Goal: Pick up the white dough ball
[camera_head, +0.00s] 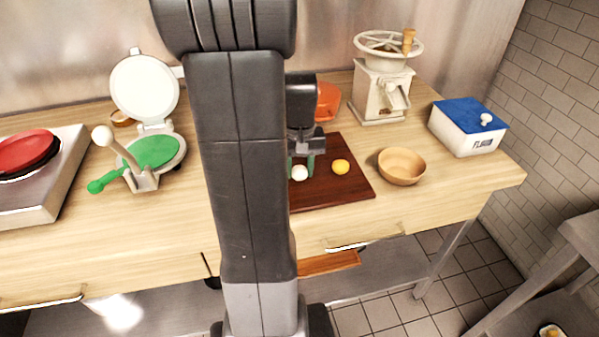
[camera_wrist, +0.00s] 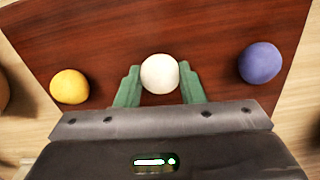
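The white dough ball (camera_wrist: 160,73) sits on the dark red-brown board (camera_wrist: 110,25), between a yellow ball (camera_wrist: 70,86) and a purple ball (camera_wrist: 260,62). My gripper (camera_wrist: 160,85) has its two green fingers on either side of the white ball. Narrow gaps seem to show between the fingers and the ball, so the gripper looks open around it. In the head view the white ball (camera_head: 299,173) is at the fingertips (camera_head: 301,166), with the yellow ball (camera_head: 341,167) to its right. My arm hides the purple ball there.
A wooden bowl (camera_head: 402,166) stands right of the board. A grinder (camera_head: 382,85) and a blue-lidded flour box (camera_head: 468,126) stand behind and right. An open press (camera_head: 148,150) and a burner with a red pan (camera_head: 27,146) are on the left. An orange object (camera_head: 327,101) lies behind the board.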

